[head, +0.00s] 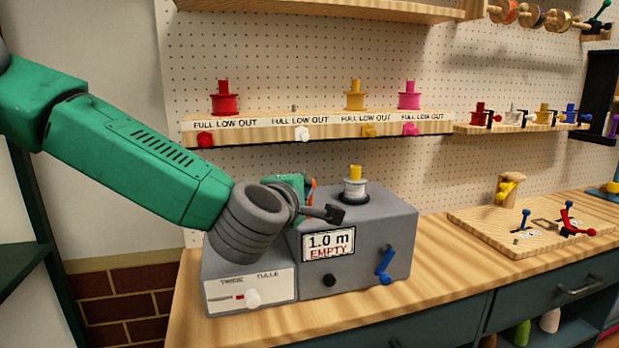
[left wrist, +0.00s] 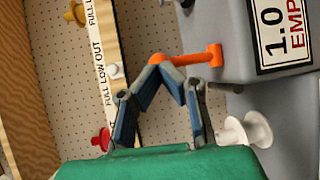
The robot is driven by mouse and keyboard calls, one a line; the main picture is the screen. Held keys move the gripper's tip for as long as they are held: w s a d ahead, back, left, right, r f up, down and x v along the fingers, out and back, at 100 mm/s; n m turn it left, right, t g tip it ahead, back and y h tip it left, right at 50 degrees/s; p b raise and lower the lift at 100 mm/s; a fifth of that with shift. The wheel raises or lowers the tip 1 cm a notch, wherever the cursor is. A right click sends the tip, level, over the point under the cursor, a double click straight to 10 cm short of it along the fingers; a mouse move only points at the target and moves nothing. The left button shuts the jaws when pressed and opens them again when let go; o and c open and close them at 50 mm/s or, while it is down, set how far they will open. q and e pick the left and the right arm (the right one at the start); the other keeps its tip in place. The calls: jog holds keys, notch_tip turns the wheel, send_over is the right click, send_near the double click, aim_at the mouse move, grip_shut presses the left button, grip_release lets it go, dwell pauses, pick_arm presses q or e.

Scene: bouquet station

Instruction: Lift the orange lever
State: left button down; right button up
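The orange lever (left wrist: 202,57) shows in the left wrist view, beside the grey box of the measuring machine. In the head view only a small orange part (head: 312,184) shows behind my left wrist. My left gripper (left wrist: 158,73) has its two fingers bent inward, with the tips close together on the lever's free end. The tips cover part of that end. My right gripper is not in view.
The grey machine (head: 390,228) has a sign reading "1.0 m EMPTY" and a blue crank (head: 384,266). A shelf with coloured spools (head: 320,132) runs behind.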

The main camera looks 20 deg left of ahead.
pick_arm(q)
jog(key=w+g+p, duration=0.1)
jog(key=p, duration=0.2)
jog(key=w+a+r+n+g+p, duration=0.1)
jog(key=g+p, duration=0.1)
jog(key=p, duration=0.1)
jog(key=shift+a+r+n+h, duration=0.1)
jog(key=shift+a+n+h, duration=0.05)
jog(key=shift+n+h, duration=0.15)
jog(key=shift+f, duration=0.4)
jog(key=shift+r+p, duration=0.6)
jog(key=shift+r, duration=0.3)
